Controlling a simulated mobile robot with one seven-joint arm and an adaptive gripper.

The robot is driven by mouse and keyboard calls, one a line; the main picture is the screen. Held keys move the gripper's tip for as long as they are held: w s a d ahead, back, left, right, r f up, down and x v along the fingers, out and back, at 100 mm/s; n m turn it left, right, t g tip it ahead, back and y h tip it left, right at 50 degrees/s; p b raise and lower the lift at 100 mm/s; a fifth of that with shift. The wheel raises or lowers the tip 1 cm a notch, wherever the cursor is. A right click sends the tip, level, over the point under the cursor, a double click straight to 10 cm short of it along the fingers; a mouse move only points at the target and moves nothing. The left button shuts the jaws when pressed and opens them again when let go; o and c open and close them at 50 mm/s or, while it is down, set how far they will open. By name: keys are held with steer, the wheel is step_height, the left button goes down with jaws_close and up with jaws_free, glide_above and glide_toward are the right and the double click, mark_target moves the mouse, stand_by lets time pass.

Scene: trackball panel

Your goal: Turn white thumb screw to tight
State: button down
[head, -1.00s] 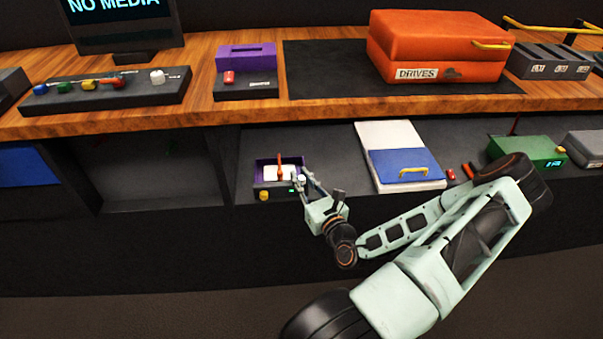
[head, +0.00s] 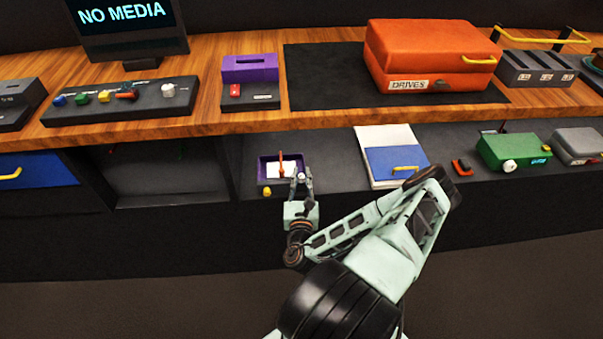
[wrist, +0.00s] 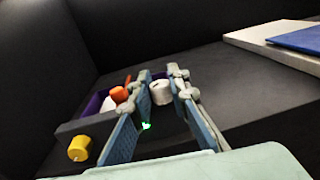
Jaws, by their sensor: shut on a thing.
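The trackball panel is a dark unit with a purple tray (head: 262,166) on the lower shelf. An upright orange part (wrist: 119,95) and a white surface show in the tray. A yellow knob (wrist: 79,148) is at the panel's front left; it also shows in the head view (head: 267,191). The white thumb screw (wrist: 160,93) shows in the wrist view between the far ends of my fingers. My gripper (wrist: 163,85) is shut on it.
A white and blue binder (head: 392,164) with a yellow handle lies right of the panel. A green box (head: 513,150) with a white knob is farther right. The wooden counter (head: 215,125) overhangs the shelf. A dark divider wall (head: 231,165) stands just left of the panel.

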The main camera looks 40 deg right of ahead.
stand_by(0.3)
steer(key=c, duration=1.8)
jaws_free()
steer(key=v, duration=0.7)
steer(key=shift+s+a, duration=0.2)
